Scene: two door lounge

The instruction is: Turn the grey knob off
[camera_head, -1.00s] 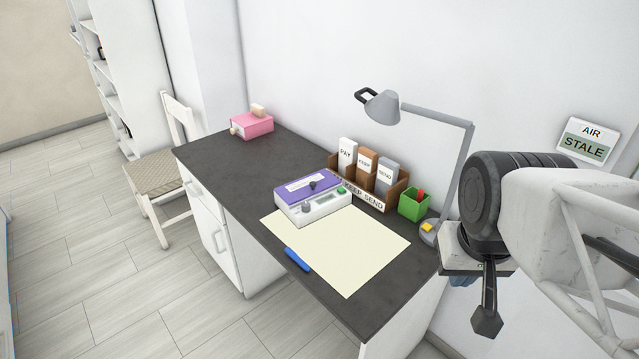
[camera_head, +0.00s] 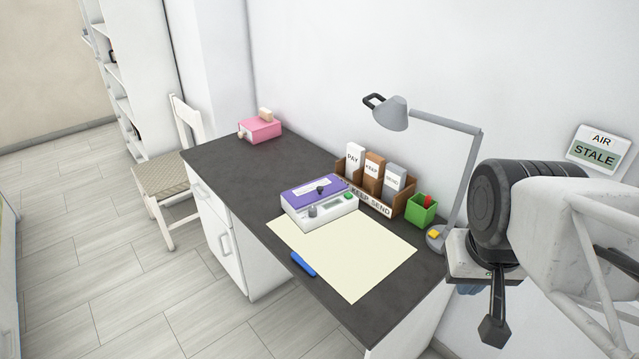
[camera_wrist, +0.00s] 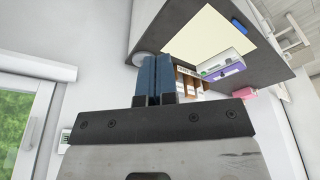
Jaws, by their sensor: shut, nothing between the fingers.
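The grey knob (camera_head: 312,211) is on the front left of the white box with a purple top (camera_head: 330,212), which stands on the dark desk. A small black knob (camera_head: 320,189) shows on the purple part. The box also shows in the wrist view (camera_wrist: 228,70), upside down, where I cannot make out the grey knob clearly. My gripper (camera_wrist: 156,60) is shut and empty, its two blue fingers side by side. It is to the right of the box, apart from it. In the head view my arm hides most of it.
A cream sheet (camera_head: 345,260) and blue marker (camera_head: 303,264) lie in front. A pink box (camera_head: 262,131) is at the far end.

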